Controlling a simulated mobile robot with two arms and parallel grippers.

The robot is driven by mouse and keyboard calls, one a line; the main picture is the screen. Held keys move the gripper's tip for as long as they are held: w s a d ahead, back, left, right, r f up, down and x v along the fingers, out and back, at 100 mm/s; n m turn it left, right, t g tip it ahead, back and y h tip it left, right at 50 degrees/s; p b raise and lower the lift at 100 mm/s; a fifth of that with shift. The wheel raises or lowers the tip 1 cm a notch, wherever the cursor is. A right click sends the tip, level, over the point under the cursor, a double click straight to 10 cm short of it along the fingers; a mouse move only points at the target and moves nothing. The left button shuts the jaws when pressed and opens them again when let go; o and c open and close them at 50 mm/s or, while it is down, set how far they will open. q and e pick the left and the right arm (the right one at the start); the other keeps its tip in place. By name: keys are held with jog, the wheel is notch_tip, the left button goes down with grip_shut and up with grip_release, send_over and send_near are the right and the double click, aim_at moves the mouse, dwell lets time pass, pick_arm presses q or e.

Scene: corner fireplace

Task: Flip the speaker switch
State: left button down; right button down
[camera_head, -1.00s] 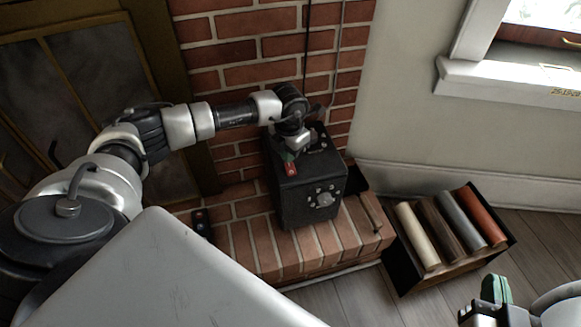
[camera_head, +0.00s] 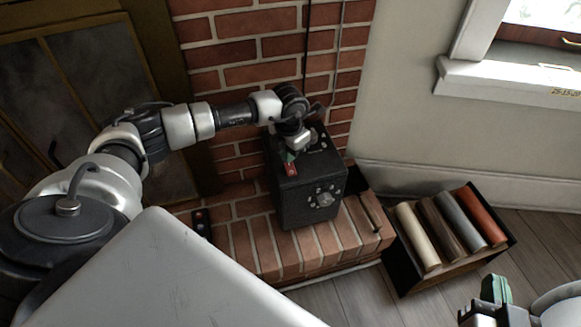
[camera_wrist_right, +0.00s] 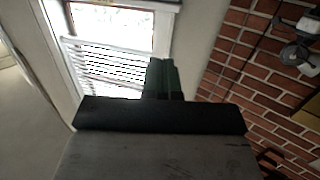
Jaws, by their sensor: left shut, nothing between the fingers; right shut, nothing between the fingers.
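The speaker (camera_head: 312,190) is a black box standing on the brick hearth, with a round knob and small controls on its front and more fittings on its top. My left gripper (camera_head: 290,166) is at the speaker's top front edge, pointing down; its red-marked fingers are shut and empty. I cannot tell whether they touch the speaker, and the switch itself is not clear, partly hidden by the gripper and wrist. My right gripper (camera_head: 495,290), with green fingers, is low at the right, far from the speaker. It is shut and empty, and its fingers also show in the right wrist view (camera_wrist_right: 163,80).
The brick hearth (camera_head: 255,245) has a small dark object with red buttons (camera_head: 201,222) at its left. A black crate (camera_head: 405,278) with several coloured rolls stands right of the hearth. A cable runs up the brick wall (camera_head: 270,50) behind the speaker. A window sill (camera_head: 500,85) is at upper right.

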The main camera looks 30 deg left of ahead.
aim_at(290, 169)
pick_arm(q)
jog(key=shift+f, duration=0.2)
pick_arm(e)
jog(key=shift+r+t, duration=0.25)
jog(key=shift+t, duration=0.05)
pick_arm(q)
jog(key=shift+f, duration=0.2)
pick_arm(e)
jog(key=shift+w+a+r+t, duration=0.25)
jog(key=shift+r+t, duration=0.15)
jog(key=shift+r, duration=0.1)
